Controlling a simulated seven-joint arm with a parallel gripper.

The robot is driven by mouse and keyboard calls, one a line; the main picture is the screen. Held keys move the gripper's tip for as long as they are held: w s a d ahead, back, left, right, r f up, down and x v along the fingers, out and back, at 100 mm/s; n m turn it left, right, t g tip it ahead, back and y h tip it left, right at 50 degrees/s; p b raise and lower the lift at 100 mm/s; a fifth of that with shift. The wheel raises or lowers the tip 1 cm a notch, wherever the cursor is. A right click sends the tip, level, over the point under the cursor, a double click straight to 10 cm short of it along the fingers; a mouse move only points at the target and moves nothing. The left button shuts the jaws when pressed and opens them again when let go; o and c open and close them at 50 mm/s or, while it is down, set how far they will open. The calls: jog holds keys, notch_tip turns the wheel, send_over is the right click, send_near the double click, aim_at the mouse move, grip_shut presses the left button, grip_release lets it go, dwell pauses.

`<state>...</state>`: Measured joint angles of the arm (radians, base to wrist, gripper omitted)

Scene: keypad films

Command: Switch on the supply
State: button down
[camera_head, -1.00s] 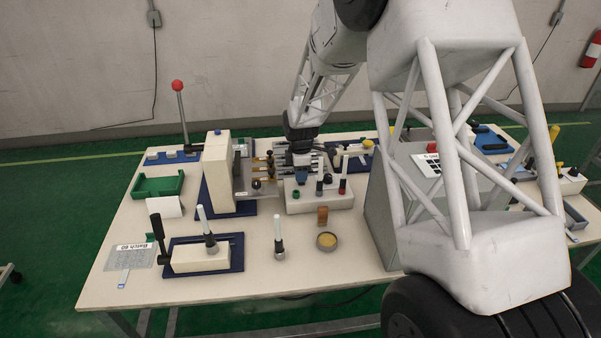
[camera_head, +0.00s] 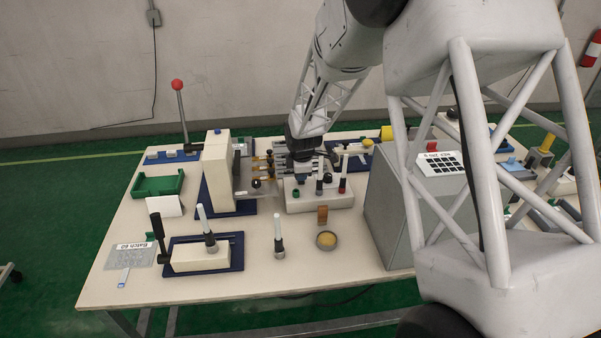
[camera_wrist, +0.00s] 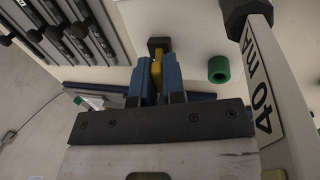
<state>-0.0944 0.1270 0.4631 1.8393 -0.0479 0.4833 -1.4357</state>
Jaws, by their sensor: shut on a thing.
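A cream supply box (camera_head: 325,203) stands mid-table with a green socket (camera_head: 295,193) and black and red fittings on top. My gripper (camera_head: 303,178) is low over the back of the box. In the wrist view its blue fingers (camera_wrist: 156,78) are shut on a small yellow piece (camera_wrist: 157,72), which looks like a switch lever. A black block (camera_wrist: 158,44) sits at the yellow piece's far end. The green socket (camera_wrist: 219,69) stands to the right, apart from the fingers. A white part labelled "40 mA" (camera_wrist: 262,85) is close on the right. The lever's lower part is hidden.
A tall cream press-like block (camera_head: 218,170) stands left of the box, and a grey keypad cabinet (camera_head: 388,215) right. A panel with several dark bars (camera_wrist: 65,30) is close at the wrist view's upper left. A small round dish (camera_head: 326,240) lies in front.

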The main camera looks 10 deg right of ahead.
jog(key=shift+s+t, duration=0.1)
jog(key=shift+t, duration=0.2)
jog(key=c, duration=1.2)
grip_release()
jog(key=shift+r, duration=0.1)
jog(key=v, duration=0.7)
jog(key=shift+r, duration=0.3)
jog(key=shift+s, duration=0.1)
